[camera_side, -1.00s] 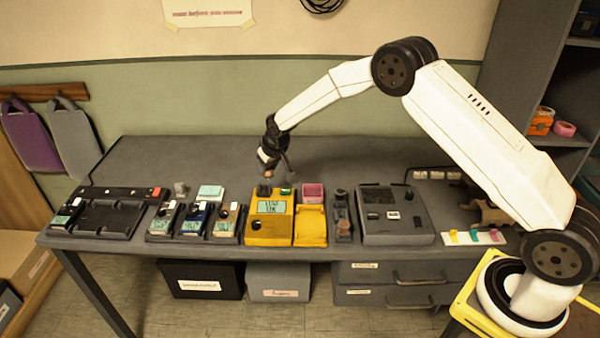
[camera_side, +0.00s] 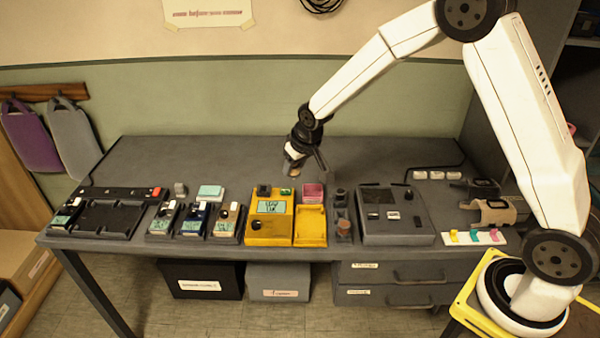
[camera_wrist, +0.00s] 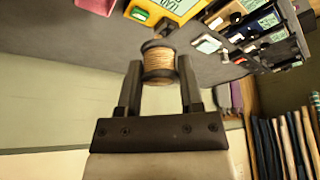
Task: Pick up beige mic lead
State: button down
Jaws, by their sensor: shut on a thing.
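My gripper (camera_wrist: 157,90) is shut on a small spool wound with beige cord, the beige mic lead (camera_wrist: 158,62), which has dark end flanges. The spool sits between the two dark fingertips. In the side view my gripper (camera_side: 300,160) is above the back middle of the table, and the spool (camera_side: 293,165) is small and partly hidden by the fingers. It appears held clear of the tabletop.
A yellow device (camera_side: 270,222) and an open yellow tray (camera_side: 310,226) stand in front, with a pink block (camera_side: 313,192) behind. A rack with dark spools (camera_side: 342,215) and a grey device (camera_side: 395,215) are to the right. The back of the table (camera_side: 200,155) is clear.

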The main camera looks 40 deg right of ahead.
jog(key=shift+s+r, duration=0.15)
jog(key=shift+s, duration=0.15)
jog(key=shift+d, duration=0.1)
dwell(0.5)
jog(key=shift+s+d+f+m+h, duration=0.6)
jog(key=shift+s+d+f+m, duration=0.4)
jog(key=shift+d+f+m, duration=0.5)
jog(key=m+g+h, duration=0.2)
jog(key=m+h, duration=0.1)
jog(key=m, duration=0.6)
send_over(342, 212)
jog(key=a, duration=0.1)
jog(key=shift+s+a+f, duration=0.1)
jog(key=shift+s+f, duration=0.1)
jog(key=shift+f, duration=1.1)
jog(key=shift+s+a+f, duration=0.1)
jog(key=shift+s+f, duration=0.05)
jog(key=shift+f, duration=1.1)
jog(key=shift+f+g+y, duration=0.1)
jog(key=shift+g+y, duration=0.2)
jog(key=shift+f, duration=2.55)
jog(key=shift+f, duration=1)
